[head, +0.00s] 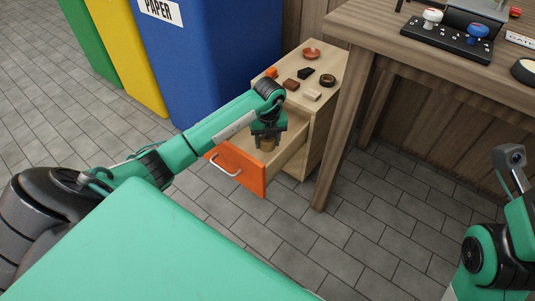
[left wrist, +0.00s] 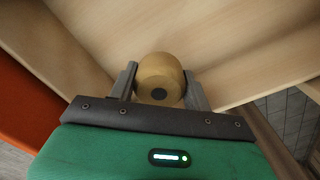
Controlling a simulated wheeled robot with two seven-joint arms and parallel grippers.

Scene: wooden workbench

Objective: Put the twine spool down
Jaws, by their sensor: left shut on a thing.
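The twine spool (left wrist: 160,72) is a tan, rounded spool with a dark hole in its end. My left gripper (left wrist: 160,90) is shut on it, one finger on each side. In the head view the left gripper (head: 268,136) points down over the open drawer (head: 237,168), which has an orange front and a pale handle. The spool (head: 267,145) shows small below the fingers there. I cannot tell whether it touches the drawer floor. My right arm shows at the right edge of the head view, but its fingers are out of sight.
The wooden cabinet top (head: 325,78) holds several small items, including a reddish dish (head: 311,53) and a dark ring (head: 327,80). The workbench (head: 395,55) stands to the right. A blue paper bin (head: 225,60) stands behind on the left. Grey tiled floor lies in front.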

